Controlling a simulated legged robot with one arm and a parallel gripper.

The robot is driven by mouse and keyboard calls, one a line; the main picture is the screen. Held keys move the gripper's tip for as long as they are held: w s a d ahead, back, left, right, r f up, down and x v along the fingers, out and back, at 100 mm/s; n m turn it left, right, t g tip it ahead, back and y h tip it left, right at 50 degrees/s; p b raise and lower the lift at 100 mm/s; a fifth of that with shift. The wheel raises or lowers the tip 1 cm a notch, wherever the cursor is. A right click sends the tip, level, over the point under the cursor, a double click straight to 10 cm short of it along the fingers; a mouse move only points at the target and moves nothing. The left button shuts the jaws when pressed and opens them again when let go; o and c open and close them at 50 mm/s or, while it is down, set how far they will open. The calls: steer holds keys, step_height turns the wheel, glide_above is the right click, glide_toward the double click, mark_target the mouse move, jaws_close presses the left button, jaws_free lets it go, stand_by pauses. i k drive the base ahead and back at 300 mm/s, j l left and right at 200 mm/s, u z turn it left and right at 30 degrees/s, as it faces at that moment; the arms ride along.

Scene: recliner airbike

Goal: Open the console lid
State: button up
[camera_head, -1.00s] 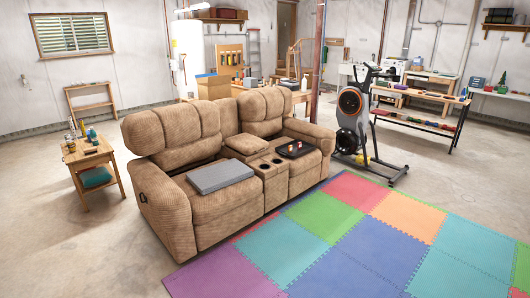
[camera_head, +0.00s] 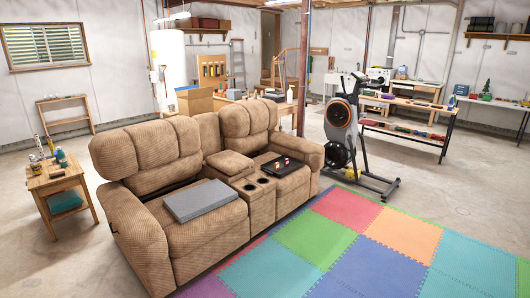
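A brown corduroy recliner sofa (camera_head: 140,215) stands left of centre in the head view. Its centre console (camera_head: 258,196) sits between the two seats, with two dark cup holders at the front. The padded console lid (camera_head: 229,162) lies behind the cup holders and looks flat and shut. A grey flat cushion (camera_head: 201,200) lies on the left seat. A black tray (camera_head: 284,167) with small red-and-white items lies on the right seat. My gripper does not show in this view.
Coloured foam mats (camera_head: 345,215) cover the floor in front of the sofa. An exercise bike (camera_head: 343,125) stands to the right. A small wooden side table (camera_head: 55,180) with bottles stands left of the sofa.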

mark_target(230, 162)
steer(key=i, duration=2.45)
steer(key=i+u, duration=0.1)
steer(key=i, duration=0.45)
steer(key=i+l+u, duration=0.1)
steer(key=i, duration=0.4)
steer(key=i+l+u, duration=0.15)
steer(key=i, duration=0.4)
steer(key=i+l+u, duration=0.1)
steer(key=i, duration=0.45)
steer(key=l, duration=0.1)
